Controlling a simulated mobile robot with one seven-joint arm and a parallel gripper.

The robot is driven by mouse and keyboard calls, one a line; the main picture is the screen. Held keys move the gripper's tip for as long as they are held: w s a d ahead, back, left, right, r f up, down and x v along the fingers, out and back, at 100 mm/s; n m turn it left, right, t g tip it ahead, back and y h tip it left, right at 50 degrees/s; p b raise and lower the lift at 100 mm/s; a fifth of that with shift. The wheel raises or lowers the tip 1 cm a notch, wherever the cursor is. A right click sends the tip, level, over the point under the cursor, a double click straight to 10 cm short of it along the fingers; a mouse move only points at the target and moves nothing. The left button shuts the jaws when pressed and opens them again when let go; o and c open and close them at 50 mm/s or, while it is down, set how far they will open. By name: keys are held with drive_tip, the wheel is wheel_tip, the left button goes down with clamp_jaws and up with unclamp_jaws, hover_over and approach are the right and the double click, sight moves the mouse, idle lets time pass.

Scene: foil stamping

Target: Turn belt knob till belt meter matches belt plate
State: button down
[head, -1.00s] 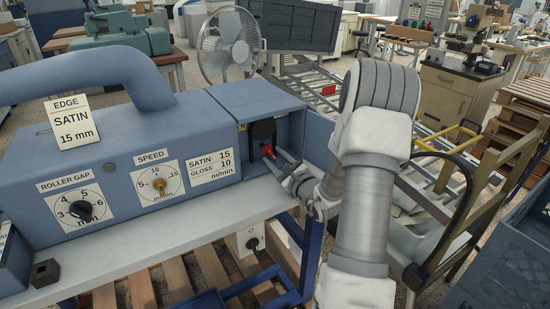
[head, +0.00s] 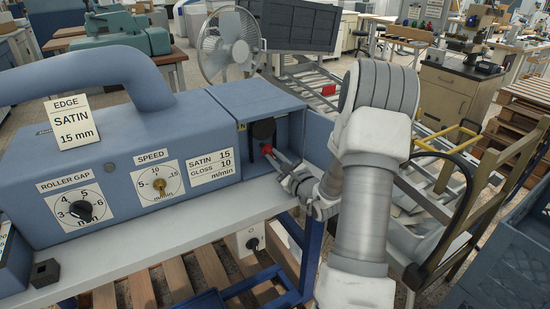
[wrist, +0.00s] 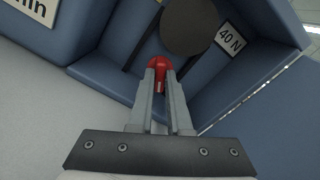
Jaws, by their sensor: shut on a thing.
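My gripper (head: 274,156) is shut on a red-tipped handle (head: 267,148) in the open recess at the right end of the blue machine. The wrist view shows the fingers (wrist: 161,85) closed around the red handle (wrist: 160,63), just below a dark round disc (wrist: 189,26). The speed meter (head: 157,184) on the machine's front has a brass knob (head: 160,184) at its centre, apart from my gripper; its pointer's exact reading is too small to tell. The plate (head: 213,167) beside it reads SATIN 15, GLOSS 10 m/min. A card (head: 76,123) on top reads EDGE SATIN 15 mm.
A roller gap dial (head: 80,210) with a black knob sits left of the speed meter. A 40 N label (wrist: 230,39) is beside the disc. The recess walls stand close around my fingers. The pale bench top (head: 140,244) in front is mostly clear.

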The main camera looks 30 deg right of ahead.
drive_tip(key=shift+m, duration=0.3)
drive_tip(key=m+p, duration=0.1)
drive_tip(key=m, duration=0.2)
drive_tip(key=shift+m, duration=0.4)
drive_tip(key=m+p, duration=0.2)
drive_tip(key=m, duration=0.2)
drive_tip(key=shift+d+r+m+p, duration=0.1)
drive_tip(key=shift+m+p, duration=0.2)
drive_tip(key=shift+p, duration=0.05)
drive_tip(key=m+p, duration=0.3)
drive_tip(key=m, duration=0.2)
drive_tip(key=shift+p, duration=0.3)
drive_tip(key=shift+m+p, duration=1.1)
drive_tip(key=shift+m, duration=0.7)
drive_tip(key=shift+f, duration=0.2)
drive_tip(key=c, duration=0.9)
unclamp_jaws()
drive_tip(key=shift+o, duration=0.2)
